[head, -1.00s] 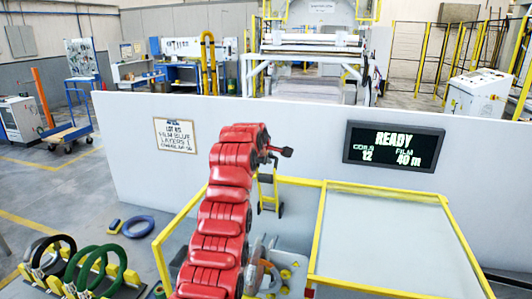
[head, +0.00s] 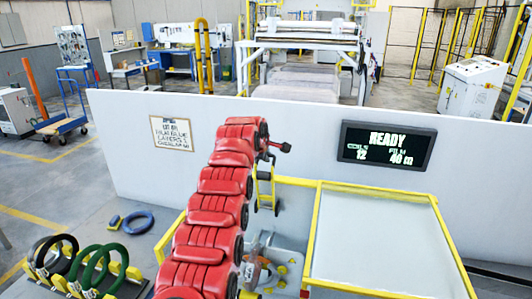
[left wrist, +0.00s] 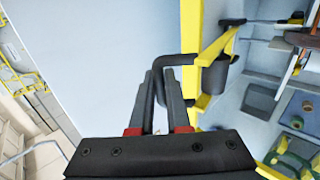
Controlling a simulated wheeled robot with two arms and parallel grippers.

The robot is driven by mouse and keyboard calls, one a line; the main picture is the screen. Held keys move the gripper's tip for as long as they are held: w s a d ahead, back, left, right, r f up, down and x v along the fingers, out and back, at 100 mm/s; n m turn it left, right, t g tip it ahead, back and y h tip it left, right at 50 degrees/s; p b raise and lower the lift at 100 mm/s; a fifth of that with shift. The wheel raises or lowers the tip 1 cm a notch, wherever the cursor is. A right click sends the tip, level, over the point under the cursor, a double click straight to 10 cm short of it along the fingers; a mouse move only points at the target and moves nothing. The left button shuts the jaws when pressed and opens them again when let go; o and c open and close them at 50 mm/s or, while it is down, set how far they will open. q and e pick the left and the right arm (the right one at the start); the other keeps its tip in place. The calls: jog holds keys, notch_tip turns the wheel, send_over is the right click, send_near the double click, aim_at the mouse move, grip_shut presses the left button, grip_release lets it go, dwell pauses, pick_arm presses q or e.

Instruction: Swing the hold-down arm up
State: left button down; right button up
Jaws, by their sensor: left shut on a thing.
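The hold-down arm shows in the left wrist view as a yellow bar (left wrist: 219,45) with a dark roller (left wrist: 215,76) beside it. A black bent handle (left wrist: 178,60) runs from the bar to my left gripper (left wrist: 160,82), whose two grey fingers are shut on it. In the head view my red left arm rises from the bottom, and its gripper (head: 270,154) is small and dark at the arm's tip. Below it is a narrow yellow upright part (head: 265,182), probably the hold-down arm. My arm partly hides the machine. My right gripper is not in view.
A yellow-edged pale table (head: 375,245) stands to the right of my arm. A white low wall (head: 300,120) runs behind, with a READY display (head: 387,147). Dark and green rings sit in a rack (head: 82,277) at lower left.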

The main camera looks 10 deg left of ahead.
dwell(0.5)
pick_arm(q)
jog(key=c, duration=0.9)
grip_release()
jog(key=shift+w+a, duration=0.1)
jog(key=shift+w, duration=0.05)
jog(key=b+v, duration=0.5)
jog(key=b, duration=0.3)
jog(key=shift+s, duration=0.2)
jog(key=v, duration=1.2)
jog(key=shift+r+b, duration=0.2)
jog(key=shift+b, duration=0.25)
jog(key=shift+w, duration=0.1)
